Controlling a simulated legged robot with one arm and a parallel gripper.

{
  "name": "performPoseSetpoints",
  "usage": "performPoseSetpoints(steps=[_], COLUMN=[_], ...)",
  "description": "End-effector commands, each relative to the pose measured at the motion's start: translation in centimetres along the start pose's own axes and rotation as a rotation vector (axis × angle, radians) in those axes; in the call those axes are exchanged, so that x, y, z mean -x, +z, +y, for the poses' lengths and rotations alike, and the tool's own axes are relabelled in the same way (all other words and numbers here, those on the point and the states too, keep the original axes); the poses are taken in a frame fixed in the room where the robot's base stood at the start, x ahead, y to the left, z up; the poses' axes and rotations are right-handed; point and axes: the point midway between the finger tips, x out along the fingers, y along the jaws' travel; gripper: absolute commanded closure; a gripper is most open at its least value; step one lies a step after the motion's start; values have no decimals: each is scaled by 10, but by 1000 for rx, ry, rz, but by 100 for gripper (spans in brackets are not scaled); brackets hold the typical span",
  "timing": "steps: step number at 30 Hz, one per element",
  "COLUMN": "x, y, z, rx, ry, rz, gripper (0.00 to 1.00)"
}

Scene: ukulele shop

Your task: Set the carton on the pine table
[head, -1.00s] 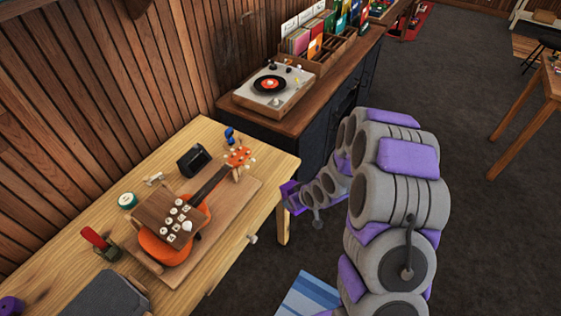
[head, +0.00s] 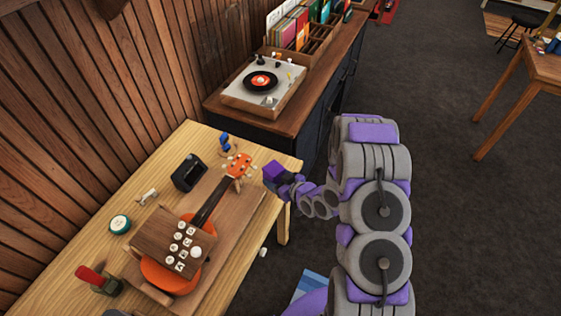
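The pine table (head: 143,194) is the light wooden table at the left, along the plank wall. My gripper (head: 275,174) is small in the picture, just off the table's right edge near its back corner. It shows as a purple block shape at the end of my arm. I cannot tell its fingers apart, or whether they hold anything. No carton can be made out for certain.
On the table are an orange ukulele (head: 170,274) on a wooden board, a dark box (head: 189,172), a green-rimmed tin (head: 120,224) and a red-handled tool (head: 95,279). A turntable (head: 264,83) stands on the cabinet behind.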

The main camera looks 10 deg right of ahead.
Motion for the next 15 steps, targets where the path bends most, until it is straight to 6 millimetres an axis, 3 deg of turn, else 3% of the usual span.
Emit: performPoseSetpoints(steps=[15], x=[-62], y=[-14], z=[85], rx=[3], ry=[2], rz=[1], gripper=[72])
